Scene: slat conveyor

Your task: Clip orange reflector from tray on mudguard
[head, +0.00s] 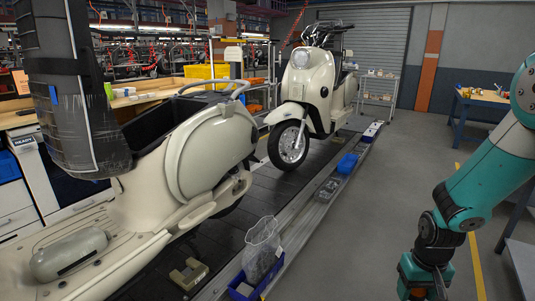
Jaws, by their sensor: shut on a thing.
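Two cream scooters stand on the slat conveyor. The far scooter (303,85) faces me, with its front mudguard (284,112) over the front wheel. The near scooter (208,150) fills the left side, its rear body towards the conveyor's middle. I cannot make out an orange reflector on either one. A blue tray (238,294) sits at the bottom on the conveyor's edge, with a clear plastic bag (261,250) in it. My teal arm comes down at the right. Its wrist runs off the bottom edge, so my gripper and anything in it are out of sight.
A small blue bin (347,163) sits on the conveyor's edge rail (312,214). A metal block (189,273) lies on the dark slats. A blue-legged bench (482,98) stands at the right. The grey floor (385,200) between conveyor and arm is clear.

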